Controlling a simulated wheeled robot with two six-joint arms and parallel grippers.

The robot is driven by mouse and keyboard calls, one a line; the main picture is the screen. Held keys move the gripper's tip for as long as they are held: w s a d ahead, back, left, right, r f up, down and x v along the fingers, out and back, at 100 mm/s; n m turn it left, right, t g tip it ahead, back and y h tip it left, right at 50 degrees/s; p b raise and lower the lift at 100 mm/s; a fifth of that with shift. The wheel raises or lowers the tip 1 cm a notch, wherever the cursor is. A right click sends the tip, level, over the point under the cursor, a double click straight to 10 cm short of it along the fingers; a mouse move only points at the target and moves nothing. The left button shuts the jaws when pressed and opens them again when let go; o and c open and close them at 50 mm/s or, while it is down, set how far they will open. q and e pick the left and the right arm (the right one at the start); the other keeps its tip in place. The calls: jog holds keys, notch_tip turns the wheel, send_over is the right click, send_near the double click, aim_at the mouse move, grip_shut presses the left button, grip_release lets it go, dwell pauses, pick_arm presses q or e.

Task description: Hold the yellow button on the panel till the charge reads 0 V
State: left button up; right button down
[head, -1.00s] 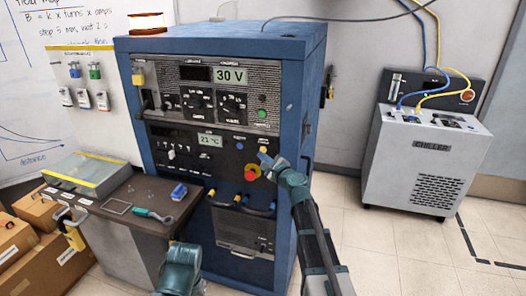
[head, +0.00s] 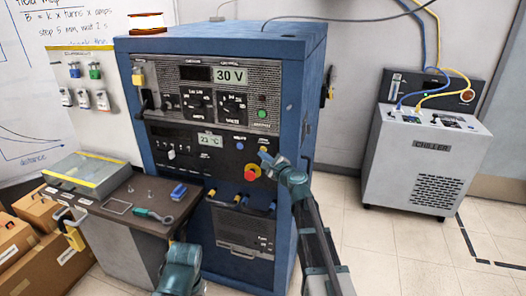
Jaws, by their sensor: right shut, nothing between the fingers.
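The yellow button (head: 264,149) is on the dark lower panel (head: 218,168) of the blue cabinet, partly covered by my right gripper (head: 266,158). The gripper is shut and empty, with its blue tip at or just in front of the button's lower edge. I cannot tell whether it touches or presses the button. The display (head: 230,76) on the upper panel reads 30 V. My left arm shows at the bottom, but its fingers cannot be made out.
Cable plugs (head: 240,203) line the panel's lower edge. A side table (head: 126,192) with small tools stands left of the cabinet. A chiller (head: 427,160) stands right, with clear floor between.

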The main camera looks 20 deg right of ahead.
jog(key=shift+w+d, duration=0.25)
jog(key=shift+w, duration=0.05)
dwell(0.7)
jog(key=shift+s+a, duration=0.1)
jog(key=shift+s, duration=0.05)
dwell(3.6)
jog(key=shift+s+a, duration=0.35)
jog(key=shift+s, duration=0.2)
jog(key=s+a, duration=0.1)
jog(key=s, duration=0.1)
jog(key=s+a, duration=0.1)
jog(key=s, duration=0.1)
jog(key=shift+a, duration=0.4)
